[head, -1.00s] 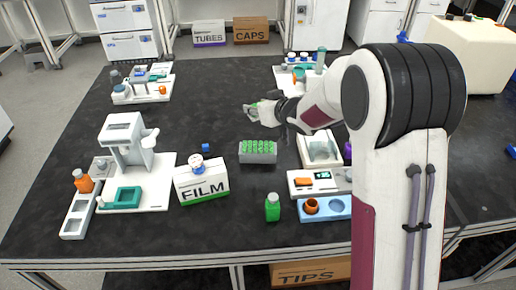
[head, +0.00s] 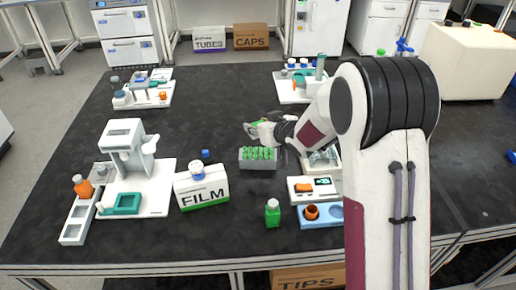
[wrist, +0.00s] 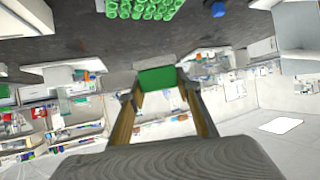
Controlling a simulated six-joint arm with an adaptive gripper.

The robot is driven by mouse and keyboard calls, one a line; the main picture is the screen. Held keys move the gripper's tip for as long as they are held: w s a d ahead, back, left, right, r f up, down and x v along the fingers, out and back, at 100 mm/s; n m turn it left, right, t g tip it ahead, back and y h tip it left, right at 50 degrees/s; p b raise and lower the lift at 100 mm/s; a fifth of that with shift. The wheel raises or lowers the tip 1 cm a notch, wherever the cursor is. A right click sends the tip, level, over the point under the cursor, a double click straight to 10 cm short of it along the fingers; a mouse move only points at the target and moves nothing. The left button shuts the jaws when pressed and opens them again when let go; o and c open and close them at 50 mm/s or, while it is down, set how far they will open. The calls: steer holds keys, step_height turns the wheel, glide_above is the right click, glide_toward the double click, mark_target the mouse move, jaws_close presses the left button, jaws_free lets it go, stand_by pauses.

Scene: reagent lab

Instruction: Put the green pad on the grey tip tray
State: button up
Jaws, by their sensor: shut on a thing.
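The green pad (wrist: 157,79) is held between my gripper's fingertips in the wrist view. My gripper (head: 252,127) is shut on it; in the head view only a sliver of green shows at the gripper's tip. The grey tip tray (head: 258,165) stands mid-table, filled with rows of green tips. The gripper and pad appear just behind and above the tray in the head view, apart from it. The wrist view (wrist: 158,96) shows green tips at its top edge, beyond the pad.
A FILM box (head: 203,192) stands left of the tray, with a small blue cube (head: 206,153) behind it. A green bottle (head: 272,214) stands in front. A white device (head: 313,190) and a blue holder (head: 335,215) lie to the right. The table behind the tray's left is clear.

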glide_above(258, 154)
steer(key=shift+f, duration=2.4)
steer(key=shift+f, duration=1.85)
steer(key=shift+f, duration=0.15)
steer(key=o, duration=1.1)
steer(key=shift+s+r, duration=0.15)
steer(key=shift+r, duration=0.1)
steer(key=v, duration=1.1)
steer(key=shift+s+d, duration=0.15)
steer(key=shift+s, duration=0.25)
steer(key=shift+r, duration=0.1)
